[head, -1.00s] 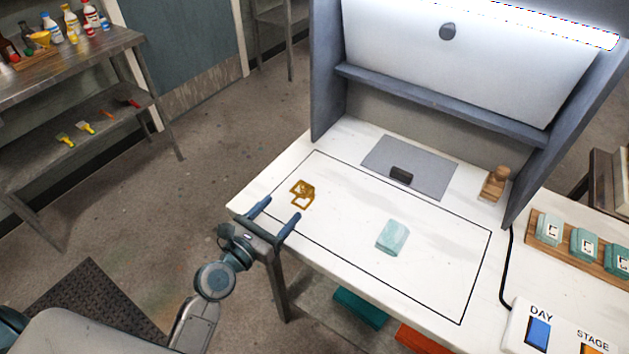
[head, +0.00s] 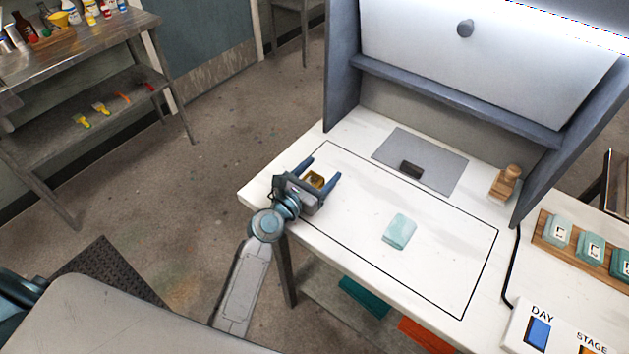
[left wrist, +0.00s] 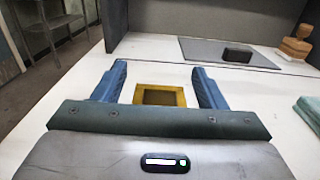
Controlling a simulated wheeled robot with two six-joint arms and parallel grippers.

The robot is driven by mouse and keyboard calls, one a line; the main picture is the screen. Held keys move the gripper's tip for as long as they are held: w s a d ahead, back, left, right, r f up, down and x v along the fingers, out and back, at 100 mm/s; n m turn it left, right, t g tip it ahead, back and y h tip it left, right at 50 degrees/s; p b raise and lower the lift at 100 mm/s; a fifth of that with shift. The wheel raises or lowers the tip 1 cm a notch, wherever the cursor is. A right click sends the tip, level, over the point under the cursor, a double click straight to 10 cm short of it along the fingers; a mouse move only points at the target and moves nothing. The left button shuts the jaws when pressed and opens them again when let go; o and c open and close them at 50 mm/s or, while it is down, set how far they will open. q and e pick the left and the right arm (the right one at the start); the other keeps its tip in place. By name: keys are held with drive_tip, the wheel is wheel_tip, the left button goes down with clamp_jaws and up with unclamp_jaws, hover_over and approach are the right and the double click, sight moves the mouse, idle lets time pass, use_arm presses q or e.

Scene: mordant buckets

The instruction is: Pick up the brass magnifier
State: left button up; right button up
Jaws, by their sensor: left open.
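The brass magnifier (head: 315,180) is a small golden square frame on the white table, at the left of the black outlined area. It also shows in the left wrist view (left wrist: 160,88), between the two blue fingers; its lower part is hidden by the gripper body. My left gripper (head: 321,172) is open, with one finger on each side of the magnifier and gaps to both in the wrist view (left wrist: 160,80). My right gripper is not in view.
A pale teal folded cloth-like piece (head: 400,231) lies to the right. A grey mat (head: 430,165) with a dark block (head: 411,169) lies behind, and a wooden stamp-like object (head: 506,183) stands at the back right. A grey booth wall (head: 341,70) rises behind.

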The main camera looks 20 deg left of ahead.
use_arm(q)
drive_tip(key=c, duration=1.1)
drive_tip(key=shift+r, duration=0.15)
drive_tip(key=shift+r+p, duration=0.3)
drive_tip(key=shift+r, duration=0.3)
wheel_tip(320, 180, up, 2)
drive_tip(key=shift+r+p, duration=0.2)
drive_tip(key=shift+p, duration=0.15)
drive_tip(key=a+v, duration=0.1)
drive_tip(key=v, duration=0.4)
drive_tip(key=a+v, duration=0.1)
drive_tip(key=v, duration=0.4)
drive_tip(key=w+a+r+b+v, duration=0.1)
drive_tip(key=v, duration=0.4)
drive_tip(key=shift+s+a+r, duration=0.1)
drive_tip(key=shift+s+a, duration=0.1)
drive_tip(key=shift+a, duration=0.15)
